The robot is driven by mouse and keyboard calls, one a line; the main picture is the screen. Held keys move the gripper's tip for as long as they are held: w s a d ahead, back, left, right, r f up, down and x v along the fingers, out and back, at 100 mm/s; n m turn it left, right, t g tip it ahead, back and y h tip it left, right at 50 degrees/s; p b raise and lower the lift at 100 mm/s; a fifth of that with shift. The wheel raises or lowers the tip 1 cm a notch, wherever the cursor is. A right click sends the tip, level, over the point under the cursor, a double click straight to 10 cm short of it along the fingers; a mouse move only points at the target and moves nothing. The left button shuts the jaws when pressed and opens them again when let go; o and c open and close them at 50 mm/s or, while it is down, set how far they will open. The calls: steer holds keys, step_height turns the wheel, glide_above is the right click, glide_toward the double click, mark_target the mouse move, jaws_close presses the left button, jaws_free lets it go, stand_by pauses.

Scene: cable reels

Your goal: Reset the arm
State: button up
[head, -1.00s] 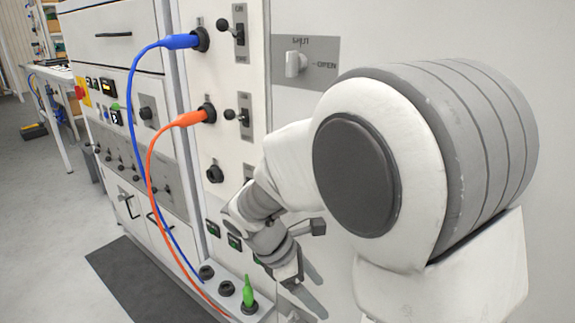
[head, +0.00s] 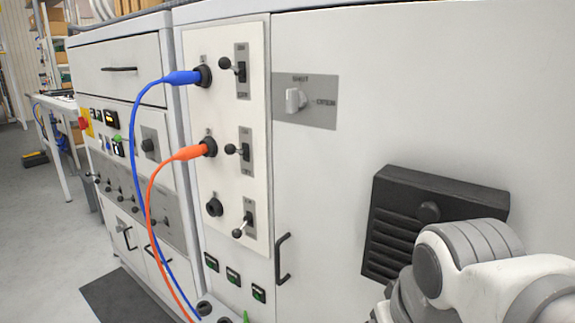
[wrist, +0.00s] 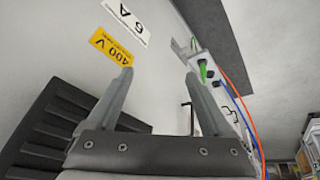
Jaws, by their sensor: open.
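My gripper (wrist: 158,100) shows in the wrist view with its two fingers wide apart and nothing between them. In the head view my arm is folded low at the right, in front of the cabinet, and the gripper's fingers are out of that picture. The white cabinet (head: 350,165) fills the right side. A blue plug (head: 182,78) sits in the top socket of its panel (head: 225,110), and an orange plug (head: 190,152) in the middle socket. The lowest socket (head: 214,207) is empty. A green plug shows at the bottom edge (head: 246,317) and in the wrist view (wrist: 203,72).
A black vented box (head: 430,215) juts from the cabinet door beside my arm. A door handle (head: 281,258) and a rotary SHUT/OPEN knob (head: 295,100) are on the cabinet. Blue and orange cables hang in front. Open floor (head: 45,240) lies at the left.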

step_height(320, 180, up, 22)
steer(key=s+m+t+p, duration=0.1)
steer(key=p, duration=2)
steer(key=shift+m, duration=0.4)
